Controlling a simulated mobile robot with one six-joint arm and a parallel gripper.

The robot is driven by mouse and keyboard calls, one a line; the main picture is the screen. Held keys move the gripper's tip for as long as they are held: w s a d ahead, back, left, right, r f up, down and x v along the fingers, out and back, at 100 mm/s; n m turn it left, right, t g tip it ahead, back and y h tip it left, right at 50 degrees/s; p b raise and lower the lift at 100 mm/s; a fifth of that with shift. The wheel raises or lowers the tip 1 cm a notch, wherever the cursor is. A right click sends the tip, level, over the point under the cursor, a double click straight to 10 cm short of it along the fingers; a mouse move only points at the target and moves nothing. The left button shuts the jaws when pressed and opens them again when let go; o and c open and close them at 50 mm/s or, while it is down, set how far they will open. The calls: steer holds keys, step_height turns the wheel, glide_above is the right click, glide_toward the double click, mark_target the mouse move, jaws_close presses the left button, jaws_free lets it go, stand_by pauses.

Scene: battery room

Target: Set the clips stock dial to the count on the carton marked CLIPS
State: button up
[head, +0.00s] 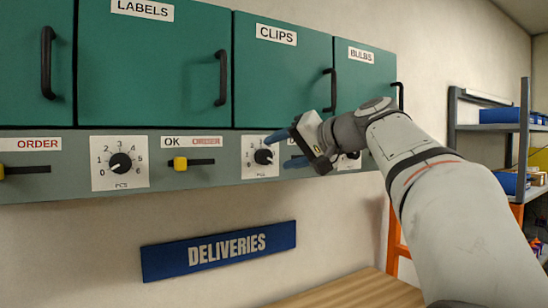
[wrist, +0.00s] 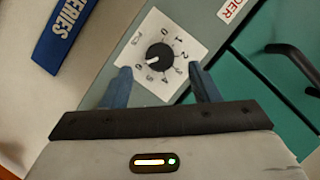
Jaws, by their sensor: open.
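The clips stock dial (head: 263,156) is a black knob on a white numbered plate below the green CLIPS cabinet (head: 276,80). My gripper (head: 284,150) is just right of this dial in the head view, partly over its plate. In the wrist view, my gripper's blue fingers (wrist: 160,76) are spread apart and empty. A dial (wrist: 160,55) lies beyond and between the fingertips, with no visible contact. Its white mark seems to point lower left, near the 6, but it is small. No carton marked CLIPS can be made out.
The LABELS dial (head: 121,162) and a yellow-ended ORDER slider (head: 180,163) are left on the same rail. A BULBS dial (head: 349,157) is partly behind my arm. A blue DELIVERIES sign (head: 219,250) hangs below. Shelves (head: 525,125) with blue bins stand at right.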

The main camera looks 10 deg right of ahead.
steer(key=v, duration=0.3)
steer(key=shift+s+d, duration=0.1)
steer(key=shift+s, duration=0.15)
